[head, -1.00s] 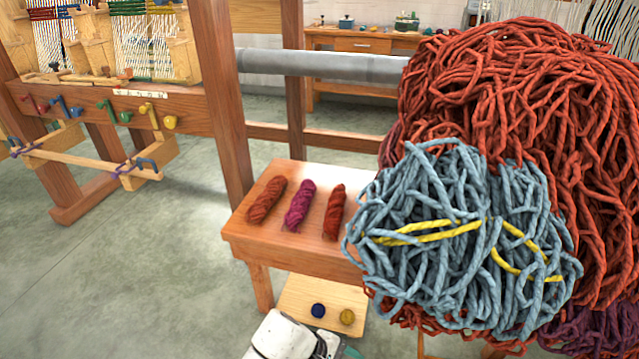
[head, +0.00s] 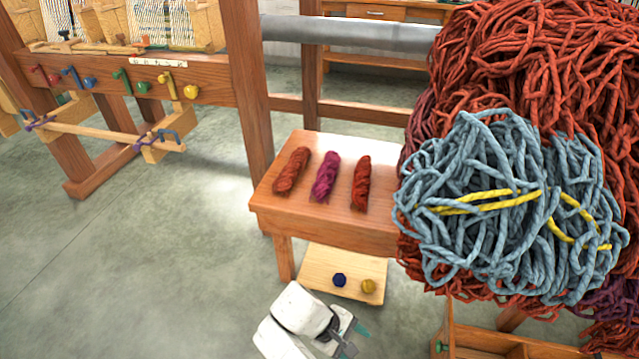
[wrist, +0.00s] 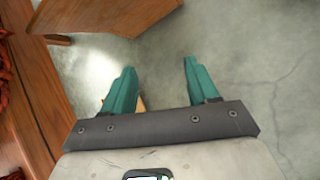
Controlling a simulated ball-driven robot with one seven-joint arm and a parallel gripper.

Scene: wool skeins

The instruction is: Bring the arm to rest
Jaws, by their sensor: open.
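My gripper (head: 349,338) shows low in the head view, in front of the small table and beside a low board. Its white wrist slants up from the bottom edge. In the wrist view my gripper (wrist: 159,68) has its two teal fingers well apart, with bare floor between their tips and nothing held. Part of the far finger is hard to make out in the head view.
A small wooden table (head: 330,222) carries three skeins (head: 325,177). A low board (head: 317,275) with blue and yellow knobs sits beneath. A big blue and red yarn heap (head: 480,230) fills the right. A loom (head: 140,80) stands left; floor (head: 150,270) there is clear.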

